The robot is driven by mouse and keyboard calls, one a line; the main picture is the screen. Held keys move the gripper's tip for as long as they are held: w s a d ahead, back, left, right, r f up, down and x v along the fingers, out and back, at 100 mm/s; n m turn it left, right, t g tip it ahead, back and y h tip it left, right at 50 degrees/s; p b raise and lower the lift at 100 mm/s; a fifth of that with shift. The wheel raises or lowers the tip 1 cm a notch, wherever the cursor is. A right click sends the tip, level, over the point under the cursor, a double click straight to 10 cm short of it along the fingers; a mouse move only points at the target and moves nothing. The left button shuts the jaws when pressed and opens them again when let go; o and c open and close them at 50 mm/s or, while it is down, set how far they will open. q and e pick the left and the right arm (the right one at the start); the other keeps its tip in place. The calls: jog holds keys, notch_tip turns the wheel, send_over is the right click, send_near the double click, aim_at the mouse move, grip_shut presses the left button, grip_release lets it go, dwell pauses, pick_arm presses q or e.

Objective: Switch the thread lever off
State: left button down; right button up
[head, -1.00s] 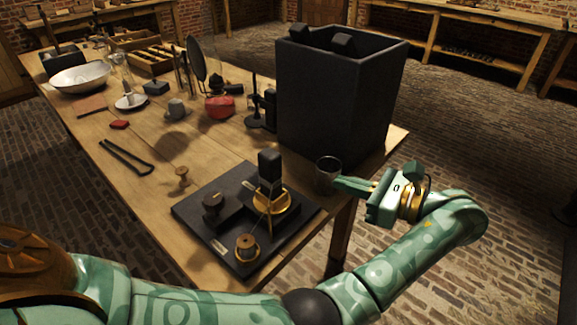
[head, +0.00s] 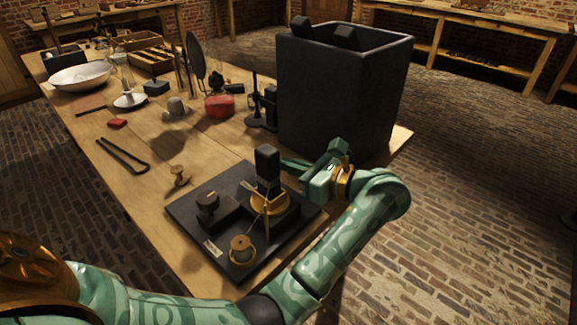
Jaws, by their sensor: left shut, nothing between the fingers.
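The device stands on a dark square base plate (head: 222,229) at the table's near corner. It carries an upright black block (head: 268,163), a brass disc (head: 283,202) around the block's foot, a dark knob (head: 207,203) and a brass spool (head: 242,248). A thin pale rod (head: 251,190) sticks out left of the block; I cannot tell for sure whether it is the thread lever. My left gripper (head: 286,163) is shut and empty, its fingertips just right of the block's upper part. I cannot tell whether they touch it. My right gripper is out of view.
A large open black box (head: 335,100) stands close behind my left gripper. A small wooden spool (head: 178,174) and black tongs (head: 122,154) lie to the left. A red pot (head: 219,106), cup and white bowl (head: 80,77) stand farther back.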

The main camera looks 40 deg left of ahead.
pick_arm(q)
jog(key=shift+a, duration=0.55)
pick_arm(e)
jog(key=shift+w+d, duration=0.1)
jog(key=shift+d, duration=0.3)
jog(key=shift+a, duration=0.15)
